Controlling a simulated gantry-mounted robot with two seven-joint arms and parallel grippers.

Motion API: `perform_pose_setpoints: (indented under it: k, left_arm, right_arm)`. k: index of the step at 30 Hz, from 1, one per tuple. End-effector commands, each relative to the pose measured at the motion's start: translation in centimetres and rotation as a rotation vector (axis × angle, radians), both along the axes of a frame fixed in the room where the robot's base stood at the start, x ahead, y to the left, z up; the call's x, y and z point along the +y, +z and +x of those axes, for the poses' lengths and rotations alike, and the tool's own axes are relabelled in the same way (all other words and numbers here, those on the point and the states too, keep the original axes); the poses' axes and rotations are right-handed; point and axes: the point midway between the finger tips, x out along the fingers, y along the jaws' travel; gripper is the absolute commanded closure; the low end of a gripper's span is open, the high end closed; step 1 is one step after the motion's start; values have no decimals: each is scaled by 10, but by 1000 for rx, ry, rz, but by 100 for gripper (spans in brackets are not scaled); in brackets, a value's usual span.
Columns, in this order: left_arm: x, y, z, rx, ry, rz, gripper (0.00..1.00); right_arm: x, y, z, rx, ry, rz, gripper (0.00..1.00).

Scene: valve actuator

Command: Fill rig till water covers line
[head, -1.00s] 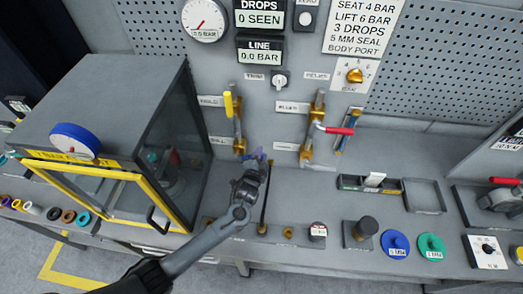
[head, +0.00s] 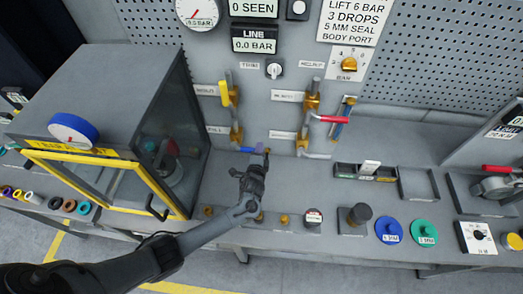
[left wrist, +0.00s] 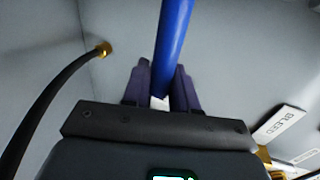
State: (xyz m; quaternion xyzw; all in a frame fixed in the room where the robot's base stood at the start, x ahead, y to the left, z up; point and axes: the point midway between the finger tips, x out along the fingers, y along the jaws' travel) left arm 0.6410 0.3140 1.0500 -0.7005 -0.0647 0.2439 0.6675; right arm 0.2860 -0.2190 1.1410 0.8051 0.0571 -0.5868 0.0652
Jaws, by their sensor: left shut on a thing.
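My left gripper (head: 256,158) is at the lower end of the left-hand brass pipe run. In the left wrist view my left gripper (left wrist: 163,88) has its purple fingers on either side of a blue bar-shaped handle (left wrist: 178,35) and is shut on it. The handle's far end is out of that view. In the head view the handle is mostly hidden by the fingers, beside the lower brass valve (head: 236,134). The rig's cabinet (head: 105,88) has a yellow-framed window; I cannot make out a water level or line. My right gripper is not in view.
A yellow lever (head: 224,95) is on the valve above, and a red lever (head: 333,119) is on the pipe run to the right. A black hose (left wrist: 42,100) runs to a brass fitting in the left wrist view. Blue and green discs (head: 388,230) lie at the front right.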

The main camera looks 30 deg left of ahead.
Motion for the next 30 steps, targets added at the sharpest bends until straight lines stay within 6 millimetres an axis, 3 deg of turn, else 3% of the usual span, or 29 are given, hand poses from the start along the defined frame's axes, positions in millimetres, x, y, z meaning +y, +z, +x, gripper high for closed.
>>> perform_pose_setpoints:
  k: [7,8,11,23,30]
  left_arm:
    - [1,-4,-2,12,-1,4,100]
    - [1,-5,-2,12,-1,4,70]
    - [1,-4,-1,11,-2,4,55]
    - [-2,-1,-5,5,-1,1,55]
    - [-14,6,-31,6,-3,0,55]
  right_arm:
    - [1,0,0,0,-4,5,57]
    - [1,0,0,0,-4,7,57]
    - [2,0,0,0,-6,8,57]
    - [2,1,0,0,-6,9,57]
    - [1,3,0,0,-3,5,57]
